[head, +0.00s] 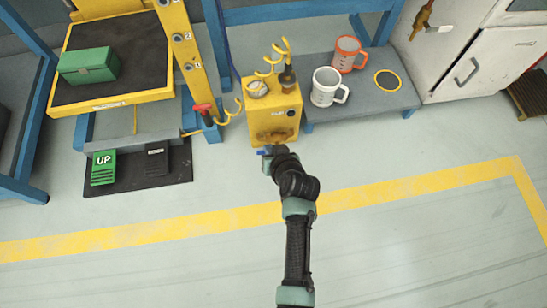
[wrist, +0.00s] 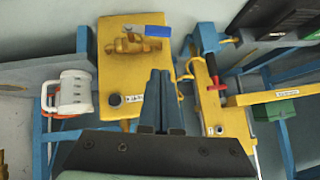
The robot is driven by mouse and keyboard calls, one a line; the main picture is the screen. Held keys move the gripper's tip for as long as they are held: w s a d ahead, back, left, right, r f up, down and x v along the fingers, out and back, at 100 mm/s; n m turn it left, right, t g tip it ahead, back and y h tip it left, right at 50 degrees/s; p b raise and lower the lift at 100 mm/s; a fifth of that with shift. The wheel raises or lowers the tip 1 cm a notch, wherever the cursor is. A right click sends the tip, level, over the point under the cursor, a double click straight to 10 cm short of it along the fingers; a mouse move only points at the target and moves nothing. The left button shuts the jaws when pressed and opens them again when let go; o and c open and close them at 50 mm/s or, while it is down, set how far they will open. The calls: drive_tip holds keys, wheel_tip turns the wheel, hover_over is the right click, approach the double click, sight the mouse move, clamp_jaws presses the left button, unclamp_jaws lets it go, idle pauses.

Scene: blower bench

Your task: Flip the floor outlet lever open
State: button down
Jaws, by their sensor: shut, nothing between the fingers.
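The floor outlet is a brass valve (wrist: 130,43) on a yellow box (wrist: 120,75). Its blue lever (wrist: 157,31) sticks out to the right in the wrist view, beside the brass body. In the head view, the yellow box (head: 260,108) stands on the floor, with the brass valve (head: 268,136) low on its front. The blue lever (head: 262,152) shows just left of my wrist. My gripper (wrist: 161,72) is shut and empty. Its fingertips appear over the box face, apart from the lever in the picture; the depth gap is unclear. The fingers are hidden in the head view.
A grey shelf (head: 345,112) right of the box holds a white mug (head: 324,88) and an orange mug (head: 347,53). Left are a red-handled valve (head: 203,110), a yellow post and floor pedals (head: 104,167). Open floor lies in front of the box.

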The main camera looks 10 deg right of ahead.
sight(263, 152)
wheel_tip(263, 152, down, 6)
drive_tip(key=w+a+b, duration=0.1)
drive_tip(key=w+b, duration=0.1)
drive_tip(key=b, duration=0.3)
drive_tip(key=shift+w, duration=0.15)
drive_tip(key=shift+a+p, duration=0.1)
drive_tip(key=shift+p, duration=0.35)
